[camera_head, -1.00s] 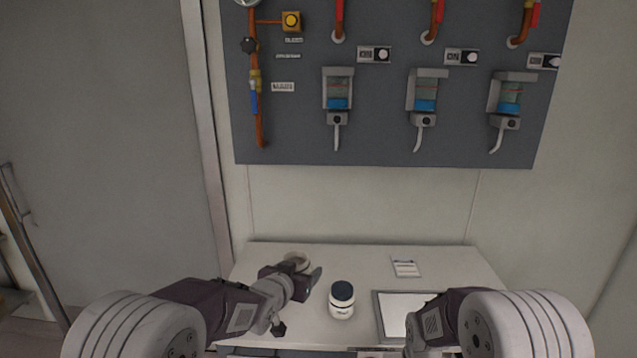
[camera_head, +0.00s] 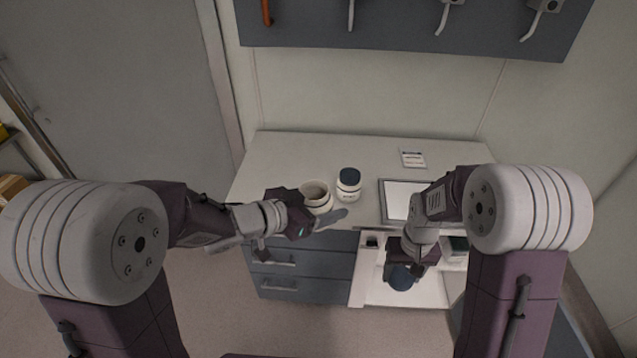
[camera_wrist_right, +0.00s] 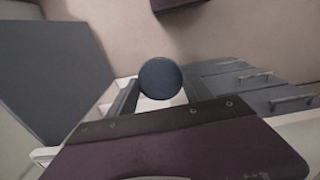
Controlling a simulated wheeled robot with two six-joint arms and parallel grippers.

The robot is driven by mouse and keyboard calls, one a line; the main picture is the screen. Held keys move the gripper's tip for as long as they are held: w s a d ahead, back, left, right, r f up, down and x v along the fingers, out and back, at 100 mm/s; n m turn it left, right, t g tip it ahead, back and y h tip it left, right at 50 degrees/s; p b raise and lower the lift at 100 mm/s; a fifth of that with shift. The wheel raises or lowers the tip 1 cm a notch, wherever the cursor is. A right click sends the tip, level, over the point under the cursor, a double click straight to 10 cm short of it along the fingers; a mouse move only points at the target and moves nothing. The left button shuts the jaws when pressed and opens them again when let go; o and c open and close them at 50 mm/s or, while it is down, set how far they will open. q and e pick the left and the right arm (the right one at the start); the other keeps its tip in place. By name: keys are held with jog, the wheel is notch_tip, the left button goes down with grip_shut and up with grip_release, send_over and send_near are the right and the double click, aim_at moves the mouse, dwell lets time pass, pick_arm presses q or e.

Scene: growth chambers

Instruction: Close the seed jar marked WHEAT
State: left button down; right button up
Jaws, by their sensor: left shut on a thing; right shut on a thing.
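An open white jar (camera_head: 316,187) with no lid on it is held by my left gripper (camera_head: 318,212), which is shut on it near the front left of the counter. Its mouth faces up, and its label cannot be read. My right gripper (camera_head: 404,266) points down in front of the counter, below its top. It is shut on a dark blue round lid (camera_head: 401,279). The lid also shows in the right wrist view (camera_wrist_right: 160,78), between the fingers. The lid is well apart from the open jar, to its right and lower.
A second white jar (camera_head: 347,193) with a dark lid on stands on the counter (camera_head: 285,153), close right of the open jar. A framed pale panel (camera_head: 402,200) and a small card (camera_head: 413,159) lie further right. Drawers (camera_head: 290,284) and an open shelf are below.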

pick_arm(q)
jog(key=shift+m+g+h, duration=0.7)
jog(key=shift+m+g, duration=0.1)
jog(key=shift+m, duration=0.1)
jog(key=s, duration=0.3)
jog(key=s+d, duration=0.1)
jog(key=shift+s+d+f, duration=0.1)
jog(key=shift+s+f, duration=0.15)
jog(key=shift+s, duration=0.05)
